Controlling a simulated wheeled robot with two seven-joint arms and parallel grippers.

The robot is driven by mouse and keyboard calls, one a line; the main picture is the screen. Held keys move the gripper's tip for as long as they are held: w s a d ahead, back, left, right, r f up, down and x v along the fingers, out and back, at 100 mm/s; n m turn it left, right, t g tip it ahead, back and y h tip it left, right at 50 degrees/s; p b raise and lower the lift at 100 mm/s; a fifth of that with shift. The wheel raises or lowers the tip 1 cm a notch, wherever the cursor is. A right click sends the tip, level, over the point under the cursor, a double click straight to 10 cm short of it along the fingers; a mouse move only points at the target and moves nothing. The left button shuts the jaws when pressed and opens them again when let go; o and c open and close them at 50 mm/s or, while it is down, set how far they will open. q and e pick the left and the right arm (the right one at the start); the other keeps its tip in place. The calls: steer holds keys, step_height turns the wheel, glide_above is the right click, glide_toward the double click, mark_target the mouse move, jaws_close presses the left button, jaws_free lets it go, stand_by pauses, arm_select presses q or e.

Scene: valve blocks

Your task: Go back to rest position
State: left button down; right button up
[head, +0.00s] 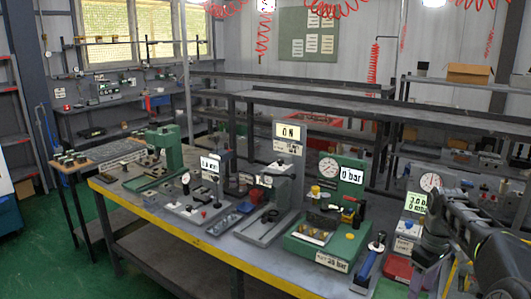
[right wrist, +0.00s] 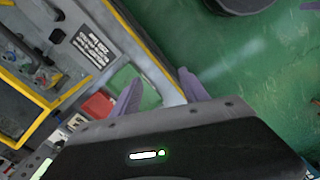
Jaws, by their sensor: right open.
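My right arm comes in at the right edge of the head view. Its gripper (head: 437,271) is low in front of the bench's right end, partly hidden by the arm. In the right wrist view the two purple fingers of the right gripper (right wrist: 163,90) stand apart with nothing between them. Green floor and the yellow bench edge show beyond them. My left gripper is not in view.
A long workbench with a yellow front edge (head: 221,254) carries several test stations, among them a green one (head: 328,240) with a gauge and a "0 bar" display. A red box (head: 397,268) is near my right gripper. Green floor (head: 48,258) is clear at left.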

steer(key=w+a+f+m+t, duration=0.3)
steer(key=w+a+f+t, duration=0.1)
steer(key=w+f, duration=0.35)
steer(key=s+a+f+m+y, duration=0.1)
steer(key=s+a+f, duration=0.2)
steer(key=a+f, duration=0.45)
steer(key=s+a+f+m+y, duration=0.1)
steer(key=s+a+f+m, duration=0.1)
steer(key=a+f, duration=0.55)
steer(key=s+a+f+m+y, duration=0.1)
steer(key=s+a+f, duration=0.4)
steer(key=s, duration=0.2)
steer(key=s+a+f+m, duration=0.1)
steer(key=s+a+f, duration=0.4)
steer(key=s, duration=0.2)
steer(key=s+a+f+g, duration=0.1)
steer(key=s+a, duration=0.2)
steer(key=s, duration=0.6)
steer(key=s+a+f+g+y, duration=0.1)
steer(key=s+a, duration=0.3)
steer(key=s, duration=0.5)
steer(key=shift+s+a+f+n+g, duration=0.15)
steer(key=shift+s+a+n+g, duration=0.2)
steer(key=shift+g, duration=0.45)
steer(key=shift+w+d, duration=0.1)
steer(key=shift+d, duration=0.1)
